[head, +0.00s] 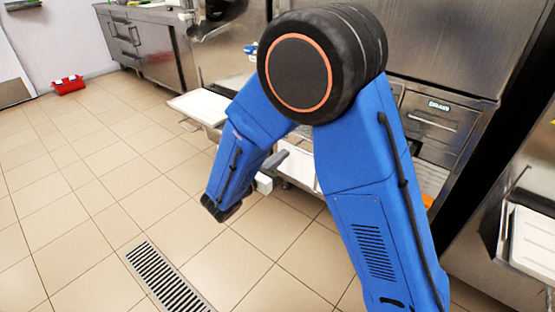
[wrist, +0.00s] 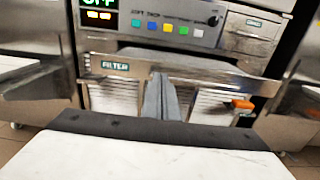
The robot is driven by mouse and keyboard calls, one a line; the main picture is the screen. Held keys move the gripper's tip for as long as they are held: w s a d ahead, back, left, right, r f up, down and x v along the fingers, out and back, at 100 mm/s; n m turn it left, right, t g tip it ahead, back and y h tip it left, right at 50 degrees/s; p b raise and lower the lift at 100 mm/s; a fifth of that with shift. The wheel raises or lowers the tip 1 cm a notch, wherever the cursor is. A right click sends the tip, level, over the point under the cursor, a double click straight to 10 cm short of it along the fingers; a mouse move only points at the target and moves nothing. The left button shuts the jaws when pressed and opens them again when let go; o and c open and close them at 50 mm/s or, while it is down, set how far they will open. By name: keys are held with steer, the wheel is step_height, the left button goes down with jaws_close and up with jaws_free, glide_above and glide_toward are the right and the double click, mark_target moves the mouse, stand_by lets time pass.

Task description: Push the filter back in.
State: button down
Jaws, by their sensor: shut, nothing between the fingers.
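The filter (wrist: 190,74) is a metal piece with a long front strip and a green FILTER label, below the control panel of a steel machine. In the wrist view a grey surface shows behind the strip, so it seems to stand out from the machine. My gripper (wrist: 160,98) is shut and empty, its grey fingers pointing at the middle of the strip. I cannot tell whether they touch it. In the head view my gripper (head: 285,160) shows partly behind my blue arm, which hides most of the filter.
The control panel (wrist: 165,28) has coloured buttons and a knob. A DRAIN drawer (head: 437,122) is at the right. An orange part (wrist: 243,104) sits low right. A white-topped shelf (head: 200,106) juts out at left. A floor grate (head: 165,278) lies in open tiled floor.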

mark_target(299, 143)
steer(key=x, duration=1)
steer(key=x, duration=1.9)
steer(key=shift+w+d, duration=0.1)
steer(key=shift+d, duration=0.2)
